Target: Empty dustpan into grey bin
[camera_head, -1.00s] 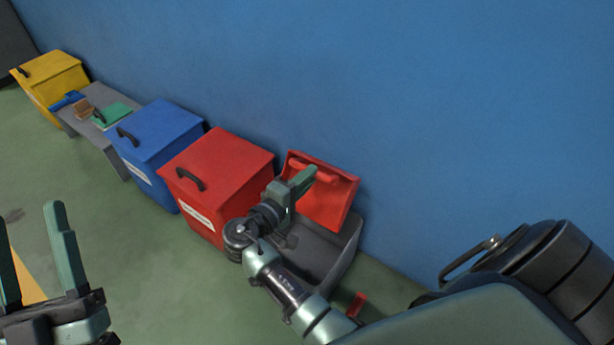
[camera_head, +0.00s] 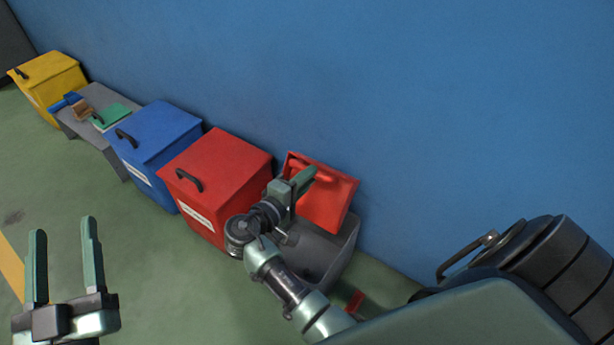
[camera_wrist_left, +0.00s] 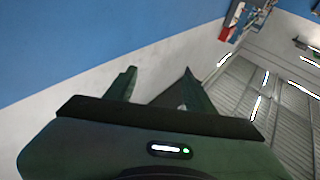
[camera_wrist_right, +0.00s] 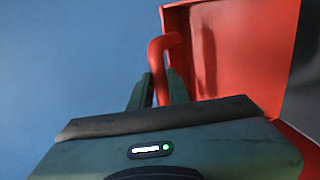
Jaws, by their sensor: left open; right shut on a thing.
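A red dustpan (camera_head: 326,203) is held tilted against or just in front of the blue wall, above the back of an open grey bin (camera_head: 343,262). My right gripper (camera_head: 302,181) is shut on its red handle; the right wrist view shows the handle (camera_wrist_right: 158,48) between the fingers and the dustpan's red pan (camera_wrist_right: 235,45) to the right. I cannot see any contents in the pan, and my arm hides part of the bin's inside. My left gripper (camera_head: 64,262) is open and empty at the lower left, far from the bin.
A lidded red bin (camera_head: 222,170) stands left of the grey bin, then a blue bin (camera_head: 158,135), a low grey bench (camera_head: 100,95) with brushes and a green item, and a yellow bin (camera_head: 50,75). A small red piece (camera_head: 355,301) shows near the grey bin. Green floor is clear at left.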

